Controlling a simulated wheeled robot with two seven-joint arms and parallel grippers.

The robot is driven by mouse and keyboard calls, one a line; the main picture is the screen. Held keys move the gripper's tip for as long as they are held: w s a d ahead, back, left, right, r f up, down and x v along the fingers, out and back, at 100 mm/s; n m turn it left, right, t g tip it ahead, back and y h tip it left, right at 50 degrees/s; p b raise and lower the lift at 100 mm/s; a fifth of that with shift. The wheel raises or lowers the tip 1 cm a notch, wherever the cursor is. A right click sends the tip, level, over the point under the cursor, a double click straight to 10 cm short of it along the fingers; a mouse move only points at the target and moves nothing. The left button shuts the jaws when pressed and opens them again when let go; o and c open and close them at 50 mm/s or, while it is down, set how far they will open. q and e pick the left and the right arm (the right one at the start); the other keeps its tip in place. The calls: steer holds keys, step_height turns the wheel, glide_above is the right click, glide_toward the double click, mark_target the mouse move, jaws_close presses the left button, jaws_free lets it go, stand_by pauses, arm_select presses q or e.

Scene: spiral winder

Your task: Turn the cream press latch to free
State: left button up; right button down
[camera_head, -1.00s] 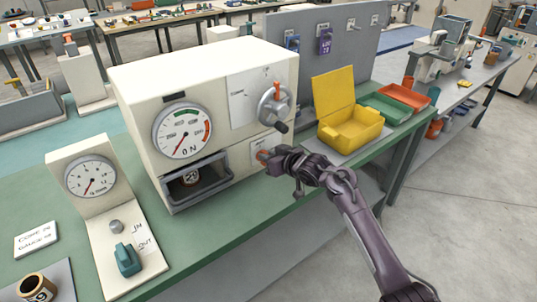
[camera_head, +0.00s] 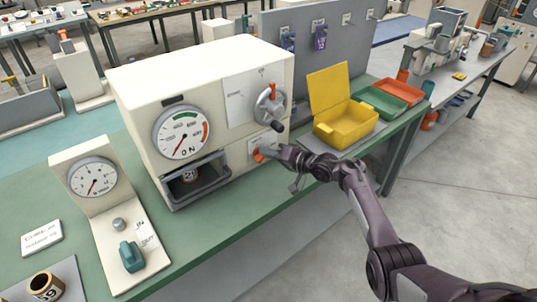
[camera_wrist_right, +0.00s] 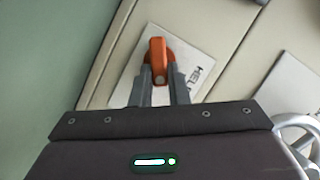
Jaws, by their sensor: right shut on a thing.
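The cream press (camera_head: 215,85) stands on the green bench with a dial, a hand crank and a dark open drawer on its front. Its orange latch (camera_head: 258,155) sits on a pale plate at the lower right of the front. My right gripper (camera_head: 266,151) is at the latch. In the right wrist view, the two grey fingers (camera_wrist_right: 160,85) are shut on the orange latch (camera_wrist_right: 158,50), one on each side. Lettering beginning "HEL" shows on the plate (camera_wrist_right: 190,65) beside it; the rest is hidden. My left gripper is not in view.
A yellow open box (camera_head: 345,120) stands right of the press, near green and red trays (camera_head: 398,90). A cream gauge stand (camera_head: 95,185) with a teal handle (camera_head: 132,257) is at the left. Floor at the right is clear.

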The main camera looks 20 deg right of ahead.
steer(key=m+b, duration=0.1)
steer(key=f+m+y+b, duration=0.1)
steer(key=m, duration=0.1)
steer(key=shift+m+y, duration=0.3)
steer(key=shift+m+t+y+b, duration=0.45)
steer(key=shift+m+b, duration=0.2)
steer(key=shift+m, duration=0.35)
steer(key=c, duration=1.4)
jaws_free()
steer(key=shift+w, duration=0.1)
steer(key=shift+w+f, duration=0.1)
steer(key=v, duration=0.7)
steer(key=shift+s+d+p, duration=0.2)
steer(key=shift+s+p, duration=0.1)
steer(key=shift+s, duration=0.05)
